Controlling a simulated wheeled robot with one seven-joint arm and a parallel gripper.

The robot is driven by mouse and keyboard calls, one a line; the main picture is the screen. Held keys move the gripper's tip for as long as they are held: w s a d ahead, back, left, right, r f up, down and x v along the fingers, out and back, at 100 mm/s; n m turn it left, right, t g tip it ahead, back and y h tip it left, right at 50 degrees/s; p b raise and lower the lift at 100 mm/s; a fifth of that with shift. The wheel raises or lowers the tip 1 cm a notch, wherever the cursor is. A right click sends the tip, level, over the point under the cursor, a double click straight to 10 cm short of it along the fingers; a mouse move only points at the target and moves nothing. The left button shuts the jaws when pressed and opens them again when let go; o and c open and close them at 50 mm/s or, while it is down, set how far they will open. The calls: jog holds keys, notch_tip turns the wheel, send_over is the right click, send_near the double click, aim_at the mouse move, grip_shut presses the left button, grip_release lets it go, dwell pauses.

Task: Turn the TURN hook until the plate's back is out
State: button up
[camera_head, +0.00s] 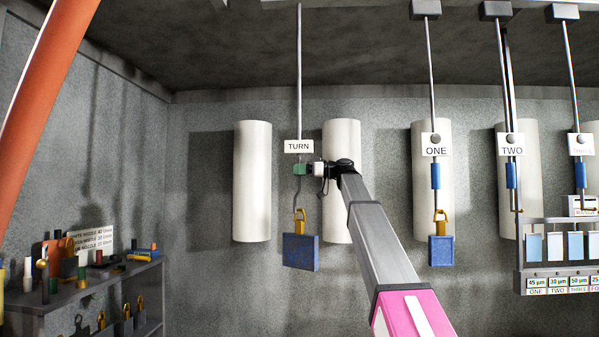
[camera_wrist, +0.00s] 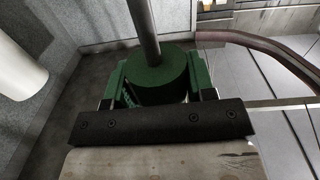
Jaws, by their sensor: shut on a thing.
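The TURN hook (camera_head: 298,80) is a thin grey rod hanging from the ceiling behind a white TURN sign (camera_head: 299,146). A blue plate (camera_head: 301,252) hangs from its lower end by a yellow clip (camera_head: 300,220), one broad face showing at a slight angle. My gripper (camera_head: 300,169) is shut on the hook's green grip just below the sign. In the wrist view the round green grip (camera_wrist: 158,75) sits between my green fingers, with the dark rod rising from it. The plate is out of sight in the wrist view.
White cylinders (camera_head: 252,180) stand along the back wall. Hooks ONE (camera_head: 434,144) and TWO (camera_head: 511,144) hang to the right, with a blue plate (camera_head: 441,250) on ONE. A rack of pale plates (camera_head: 553,246) is at far right. A cluttered shelf (camera_head: 90,290) stands at lower left.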

jog(key=n+g, duration=0.3)
jog(key=g, duration=0.1)
jog(key=shift+w+g, duration=0.15)
jog(key=shift+g, duration=0.15)
jog(key=shift+a+n+g+h, duration=0.1)
jog(key=shift+n+g+h, duration=0.7)
jog(key=shift+n+g, duration=0.95)
jog(key=shift+m+g, duration=0.25)
jog(key=shift+g, duration=0.2)
jog(key=o, duration=0.9)
jog(key=shift+o, duration=0.2)
jog(key=v, duration=1)
jog(key=shift+d, duration=0.4)
jog(key=shift+w, duration=0.1)
